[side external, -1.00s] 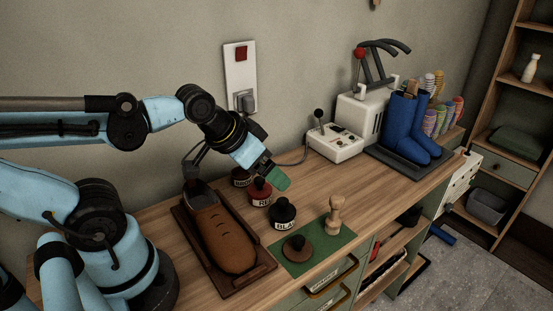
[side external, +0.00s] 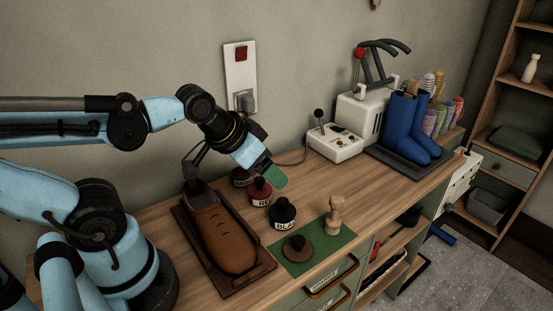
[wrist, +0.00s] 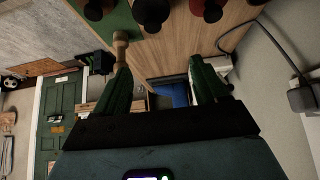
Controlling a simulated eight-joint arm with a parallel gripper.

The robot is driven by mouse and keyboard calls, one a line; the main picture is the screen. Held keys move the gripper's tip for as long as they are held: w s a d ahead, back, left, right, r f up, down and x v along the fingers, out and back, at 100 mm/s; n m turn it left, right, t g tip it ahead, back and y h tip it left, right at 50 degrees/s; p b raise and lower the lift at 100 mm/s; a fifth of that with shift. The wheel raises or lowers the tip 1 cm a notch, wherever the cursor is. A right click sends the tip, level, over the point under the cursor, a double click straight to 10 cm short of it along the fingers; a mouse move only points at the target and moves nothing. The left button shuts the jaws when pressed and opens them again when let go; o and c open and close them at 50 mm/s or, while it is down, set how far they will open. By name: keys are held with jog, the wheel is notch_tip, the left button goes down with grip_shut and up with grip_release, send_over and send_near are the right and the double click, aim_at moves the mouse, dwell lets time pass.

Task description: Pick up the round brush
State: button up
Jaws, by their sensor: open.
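The round brush (side external: 297,249), a brown disc with a dark knob on top, lies on the green mat (side external: 322,256) at the front of the bench. In the wrist view, a dark round shape at the top edge over the mat (wrist: 115,18) may be the same brush, but it is cut off. My gripper (side external: 275,178) is above the bench, behind and left of the brush and clear of it. In the wrist view my gripper's green fingers (wrist: 163,80) are wide apart with nothing between them.
A wooden-handled tool (side external: 335,218) stands upright on the mat. A black jar (side external: 283,215) and a red jar (side external: 260,193) stand near my gripper. A brown shoe (side external: 222,230) sits on a tray to the left. A white control box (side external: 335,142) and blue boots (side external: 400,125) stand further right.

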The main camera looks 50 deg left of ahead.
jog(key=shift+c, duration=0.6)
